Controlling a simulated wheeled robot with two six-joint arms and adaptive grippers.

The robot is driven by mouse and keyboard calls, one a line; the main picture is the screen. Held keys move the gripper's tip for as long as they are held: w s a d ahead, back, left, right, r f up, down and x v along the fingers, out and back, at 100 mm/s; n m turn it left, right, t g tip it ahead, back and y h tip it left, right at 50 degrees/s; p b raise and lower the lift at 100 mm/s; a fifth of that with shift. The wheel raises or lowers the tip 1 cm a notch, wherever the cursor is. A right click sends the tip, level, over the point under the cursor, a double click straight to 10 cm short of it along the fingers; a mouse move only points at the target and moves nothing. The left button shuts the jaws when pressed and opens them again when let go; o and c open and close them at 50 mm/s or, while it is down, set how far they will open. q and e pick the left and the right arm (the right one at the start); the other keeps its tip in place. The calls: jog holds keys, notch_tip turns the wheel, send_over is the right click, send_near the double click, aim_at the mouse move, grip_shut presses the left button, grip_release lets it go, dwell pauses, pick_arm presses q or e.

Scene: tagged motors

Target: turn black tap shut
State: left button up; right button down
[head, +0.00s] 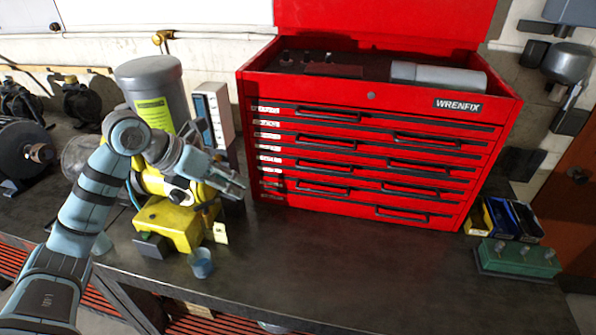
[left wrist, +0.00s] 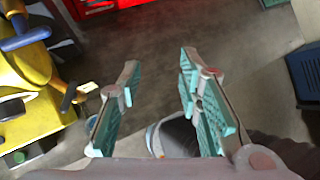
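A yellow machine (head: 170,222) stands on the dark workbench, left of the red tool chest. In the left wrist view its yellow body (left wrist: 30,75) fills the left edge, with a blue lever (left wrist: 25,40) and a small orange-brown fitting (left wrist: 68,92) with a pale tag. I cannot make out for certain which part is the black tap; small dark parts show on the machine. My left gripper (head: 238,186) is above the machine's right side, its fingers pointing right. In the left wrist view its fingers (left wrist: 158,60) are apart with nothing between them. My right gripper is out of view.
The red tool chest (head: 370,150) stands close right of my left gripper. A grey canister (head: 155,85) and white box (head: 213,110) are behind. A blue cup (head: 201,263) stands at the bench front. The bench before the chest (head: 350,265) is clear. A green block (head: 515,258) sits right.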

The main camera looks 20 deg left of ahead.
pick_arm(q)
jog(key=d+r+t+h, duration=0.2)
jog(key=d+r+h, duration=0.2)
jog(key=d, duration=0.3)
jog(key=s+d+r+n+t+h, duration=0.1)
jog(key=d+r+h, duration=0.3)
jog(key=d+h, duration=0.2)
jog(key=shift+d+t, duration=0.4)
jog(key=shift+d, duration=0.85)
